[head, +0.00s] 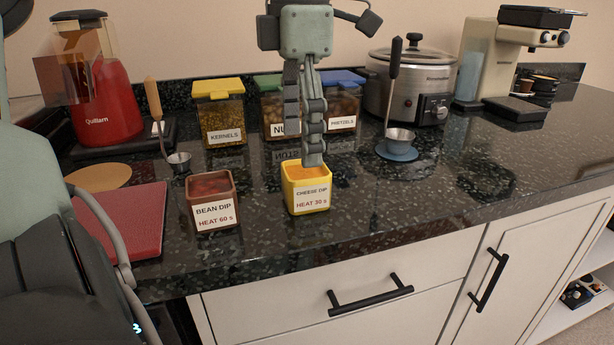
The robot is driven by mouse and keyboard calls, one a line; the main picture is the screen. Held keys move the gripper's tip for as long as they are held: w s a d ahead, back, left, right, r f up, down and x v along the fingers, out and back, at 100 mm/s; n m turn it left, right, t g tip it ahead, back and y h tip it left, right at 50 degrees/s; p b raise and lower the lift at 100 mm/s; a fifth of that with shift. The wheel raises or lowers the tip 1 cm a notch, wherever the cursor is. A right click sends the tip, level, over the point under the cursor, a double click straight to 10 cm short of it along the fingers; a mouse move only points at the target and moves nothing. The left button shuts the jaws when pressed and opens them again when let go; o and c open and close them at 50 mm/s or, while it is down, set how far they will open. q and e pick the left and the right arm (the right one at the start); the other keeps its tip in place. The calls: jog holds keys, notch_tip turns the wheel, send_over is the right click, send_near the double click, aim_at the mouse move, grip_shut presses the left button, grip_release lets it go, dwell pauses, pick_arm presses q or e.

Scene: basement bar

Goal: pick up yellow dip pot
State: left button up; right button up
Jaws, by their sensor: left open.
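The yellow dip pot (307,195) stands upright on the dark counter, near its front edge. Its label reads "CHEESE DIP HEAT 30 s", and orange dip shows inside. My left gripper (312,160) points straight down over the pot, with its fingertips at the pot's back right rim. It is open and seen nearly edge-on. I cannot tell whether a finger reaches inside the pot or touches it. My right gripper is not in view.
The brown bean dip pot (212,203) stands to the left. A red board (125,222) lies farther left. Behind are kernels (219,112), nuts and pretzels containers and a slow cooker (412,85). The right counter is mostly clear.

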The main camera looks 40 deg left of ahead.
aim_at(305, 171)
pick_arm(q)
jog(key=f, duration=0.5)
jog(key=shift+w+d+f, duration=0.2)
jog(key=shift+w+f, duration=0.05)
jog(key=shift+f, duration=0.65)
jog(key=shift+c, duration=0.9)
jog(key=c, duration=1.2)
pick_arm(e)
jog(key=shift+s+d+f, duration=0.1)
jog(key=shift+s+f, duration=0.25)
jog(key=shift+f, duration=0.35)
